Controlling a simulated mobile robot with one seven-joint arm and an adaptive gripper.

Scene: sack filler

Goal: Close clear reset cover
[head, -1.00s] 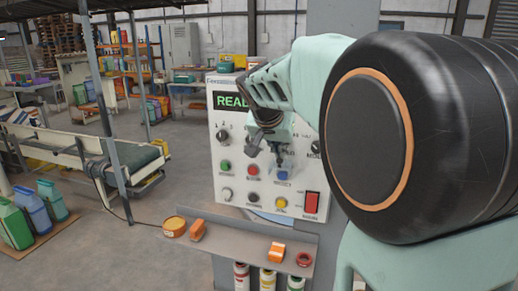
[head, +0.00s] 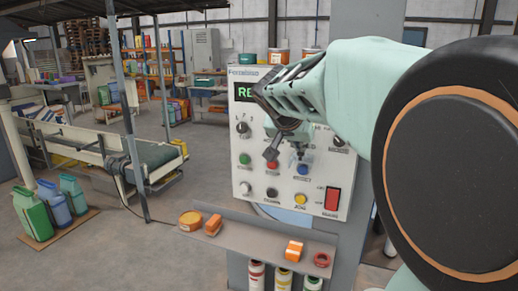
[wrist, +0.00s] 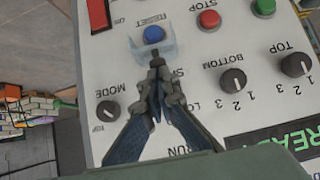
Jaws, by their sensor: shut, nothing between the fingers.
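The blue reset button (wrist: 153,34) is on the pale control panel, with the label RESET beside it. A clear cover (wrist: 174,47) shows as a faint transparent shape around and beside the button. Its exact angle is hard to tell. My gripper (wrist: 156,60) is shut and empty, with its fingertips right at the cover's edge in the wrist view; contact is not certain. In the head view the blue button (head: 303,169) shows just below my gripper, which hides much of the cover.
The panel also bears a red stop button (wrist: 208,19), a mode knob (wrist: 109,112), other selector knobs and a red switch (head: 332,200). Below it, a shelf (head: 250,232) holds orange items and a tape roll. A conveyor (head: 100,150) stands at the left.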

